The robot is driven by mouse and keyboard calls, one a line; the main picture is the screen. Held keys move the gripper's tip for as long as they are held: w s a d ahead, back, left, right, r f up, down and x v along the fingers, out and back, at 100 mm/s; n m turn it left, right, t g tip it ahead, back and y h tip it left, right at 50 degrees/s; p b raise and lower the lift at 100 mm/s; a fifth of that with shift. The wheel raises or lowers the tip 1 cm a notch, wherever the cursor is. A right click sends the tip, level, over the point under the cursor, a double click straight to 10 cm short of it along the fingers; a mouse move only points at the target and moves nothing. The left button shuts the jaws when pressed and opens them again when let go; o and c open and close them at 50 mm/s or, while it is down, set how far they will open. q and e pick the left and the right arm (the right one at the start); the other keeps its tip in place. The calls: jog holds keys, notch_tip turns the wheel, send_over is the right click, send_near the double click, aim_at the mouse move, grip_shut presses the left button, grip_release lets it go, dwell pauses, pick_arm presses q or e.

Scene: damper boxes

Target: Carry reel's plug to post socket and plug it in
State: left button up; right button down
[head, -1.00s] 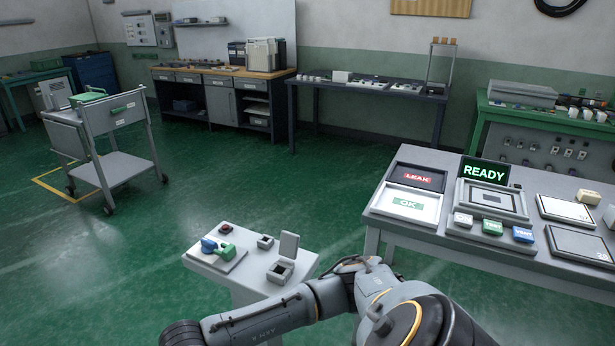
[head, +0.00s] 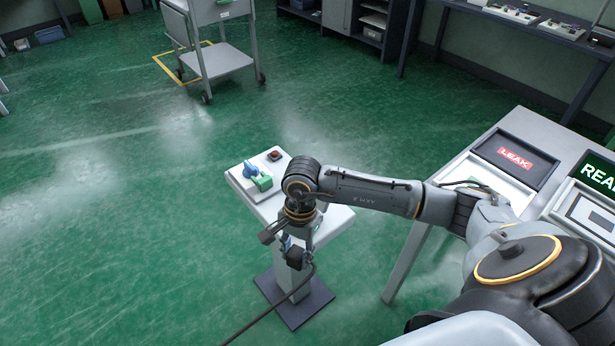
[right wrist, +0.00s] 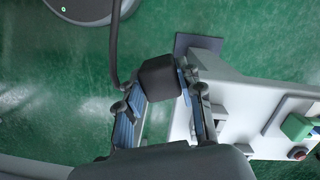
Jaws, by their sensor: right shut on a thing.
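My right gripper (head: 285,246) points down beside the front of the white post (head: 338,222). It is shut on the reel's black plug (right wrist: 160,77), which sits between the blue-padded fingers in the right wrist view. The plug also shows in the head view (head: 298,257), below the post's top. A dark cable (head: 262,318) hangs from it toward the lower left. The post socket is hidden behind my right arm in the head view, and I cannot make it out in the right wrist view. The reel and my left gripper are not in view.
A test table (head: 463,185) with panels stands close on the right. A grey cart (head: 226,61) stands farther back. Green floor is clear at left.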

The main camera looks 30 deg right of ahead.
jog(key=w+d+r+m+t+p, duration=0.1)
jog(key=w+d+r+m+p, duration=0.2)
jog(key=m, duration=0.4)
jog(key=w+d+r+m+t+h+p, duration=0.15)
jog(key=w+d+m, duration=0.25)
jog(key=m, duration=0.4)
jog(key=w+d+r+m+p, duration=0.1)
jog(key=w+d+r+m, duration=0.2)
jog(key=m, duration=0.4)
notch_tip(320, 180, down, 7)
jog(key=b, duration=0.4)
jog(key=shift+w+r+m, duration=0.15)
jog(key=shift+w+m, duration=0.15)
jog(key=shift+w, duration=0.15)
jog(key=shift+a+f+b, duration=0.1)
jog(key=shift+f+b, duration=1.3)
jog(key=shift+f, duration=0.1)
jog(key=c, duration=0.8)
grip_release()
jog(key=shift+r, duration=0.15)
jog(key=r, duration=0.4)
jog(key=s+r, duration=0.1)
jog(key=r, duration=0.6)
jog(key=shift+s+r, duration=0.35)
jog(key=shift+s, duration=0.05)
